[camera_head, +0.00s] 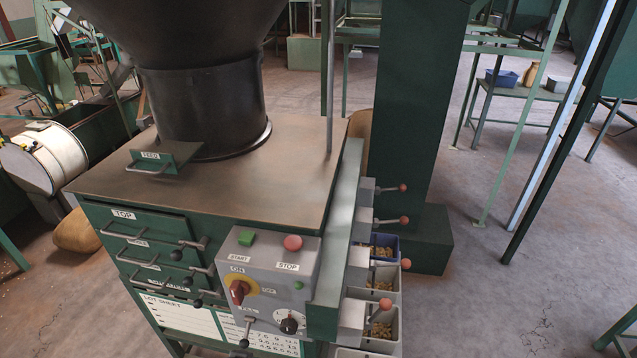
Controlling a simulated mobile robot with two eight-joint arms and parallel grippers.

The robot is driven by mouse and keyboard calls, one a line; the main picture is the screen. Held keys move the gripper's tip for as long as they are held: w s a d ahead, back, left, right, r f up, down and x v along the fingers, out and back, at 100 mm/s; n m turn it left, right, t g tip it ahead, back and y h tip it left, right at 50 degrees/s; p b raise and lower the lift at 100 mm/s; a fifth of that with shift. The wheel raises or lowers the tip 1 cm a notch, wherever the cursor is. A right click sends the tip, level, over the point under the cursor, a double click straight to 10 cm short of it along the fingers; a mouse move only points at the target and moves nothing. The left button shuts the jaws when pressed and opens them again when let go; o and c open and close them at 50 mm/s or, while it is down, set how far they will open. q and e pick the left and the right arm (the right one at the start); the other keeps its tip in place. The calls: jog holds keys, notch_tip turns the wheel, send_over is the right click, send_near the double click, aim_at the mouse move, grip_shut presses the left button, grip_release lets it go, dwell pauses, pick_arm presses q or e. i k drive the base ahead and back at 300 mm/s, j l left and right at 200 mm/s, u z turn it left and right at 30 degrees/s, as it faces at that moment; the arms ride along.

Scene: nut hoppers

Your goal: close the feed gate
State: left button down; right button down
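The feed gate (168,158) is a small green plate with a pale label, which seems to read FEED, and a metal pull handle at its front. It lies on the brown machine top at the front left foot of the dark hopper (205,105). Part of the plate stands out in front of the hopper's round collar. How far it reaches under the hopper is hidden. Neither of my grippers shows in the head view.
The machine front has several green drawers (150,225) with handles and black-knobbed latches. A grey control box (262,270) has start and stop buttons. Red-knobbed levers (390,221) and bins of nuts (380,283) line the right side. A green column (415,110) stands behind.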

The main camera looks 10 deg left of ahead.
aim_at(171, 157)
jog(key=u, duration=1.4)
